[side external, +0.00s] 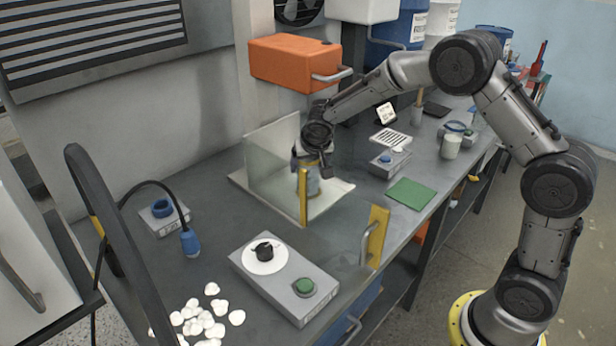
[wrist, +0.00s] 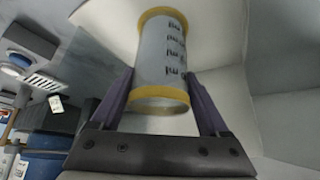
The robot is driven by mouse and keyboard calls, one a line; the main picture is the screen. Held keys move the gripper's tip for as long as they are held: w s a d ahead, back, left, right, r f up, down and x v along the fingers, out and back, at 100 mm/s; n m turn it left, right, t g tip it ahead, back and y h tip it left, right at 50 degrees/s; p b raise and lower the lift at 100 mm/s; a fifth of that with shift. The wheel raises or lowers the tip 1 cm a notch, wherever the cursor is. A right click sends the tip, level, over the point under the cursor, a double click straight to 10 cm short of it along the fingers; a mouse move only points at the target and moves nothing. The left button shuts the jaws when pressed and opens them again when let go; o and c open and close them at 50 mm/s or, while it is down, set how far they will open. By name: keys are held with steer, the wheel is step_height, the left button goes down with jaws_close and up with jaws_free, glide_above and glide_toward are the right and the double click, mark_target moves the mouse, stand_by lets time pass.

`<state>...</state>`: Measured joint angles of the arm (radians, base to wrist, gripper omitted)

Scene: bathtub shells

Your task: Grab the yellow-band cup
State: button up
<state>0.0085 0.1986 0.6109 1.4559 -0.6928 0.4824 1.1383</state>
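The yellow-band cup (wrist: 160,60) is a pale cylinder with a yellow band at each end and dark markings along its side. In the wrist view it lies between the two fingers of my gripper (wrist: 161,82). The fingertips sit very close to its sides, and I cannot tell whether they press on it. In the side view the cup (side external: 313,184) is inside the pale-walled corner tray (side external: 272,160), partly hidden by a yellow post. My gripper (side external: 312,166) is at the cup's upper part, reaching down from above.
Yellow posts (side external: 303,198) and (side external: 376,236) stand at the tray's front and by the bench edge. A grey box with a white dish (side external: 265,262) and white shells (side external: 200,318) are in front. An orange box (side external: 293,62) hangs behind. A green mat (side external: 411,194) lies right.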

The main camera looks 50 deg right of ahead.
steer(key=c, duration=0.9)
steer(key=shift+r, duration=0.1)
steer(key=shift+c, duration=1)
